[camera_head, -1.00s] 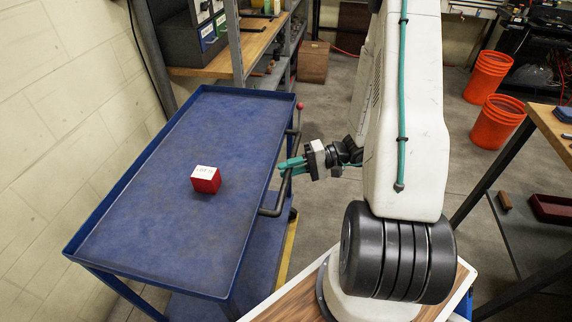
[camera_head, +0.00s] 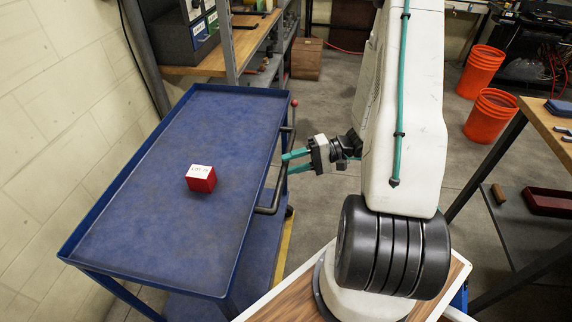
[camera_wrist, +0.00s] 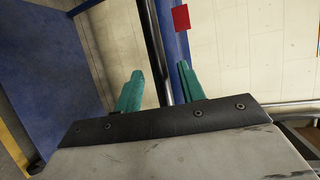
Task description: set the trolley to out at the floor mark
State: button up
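The trolley (camera_head: 165,235) is blue, with a flat rimmed top tray, and stands along the wall on the left. A dark handle bar (camera_head: 270,208) runs along its right side. My gripper (camera_head: 289,161) has teal fingers and is at this bar, pointing left toward the tray. In the wrist view the fingers (camera_wrist: 160,88) are apart, with the dark bar (camera_wrist: 158,45) showing between them; I cannot tell if they touch it. A yellow floor strip (camera_head: 285,245) shows beside the trolley, partly hidden by it.
A red cube (camera_head: 201,184) with a white labelled top sits on the tray. A red knob (camera_head: 294,102) is at the trolley's far right corner. A shelf (camera_head: 215,62) stands behind. Orange buckets (camera_head: 490,117) and a workbench (camera_head: 549,125) are at right. Floor between is clear.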

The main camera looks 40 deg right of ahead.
jog(key=v, duration=0.5)
jog(key=shift+d, duration=0.1)
dwell(0.4)
jog(key=s+a+r+n+g+h, duration=0.2)
jog(key=s+a+r+h, duration=0.2)
jog(key=r, duration=0.5)
jog(key=s+a+r+n+g+h, duration=0.2)
jog(key=s+a+r+h, duration=0.3)
jog(key=a+r, duration=0.3)
jog(key=s+a+r+n+g+h, duration=0.1)
jog(key=s+a+r+n+h, duration=0.1)
jog(key=s+a+r+h, duration=0.3)
notch_tip(320, 180, up, 5)
jog(key=shift+a+f+g, duration=0.2)
jog(key=shift+a+g, duration=0.2)
jog(key=shift+a, duration=0.05)
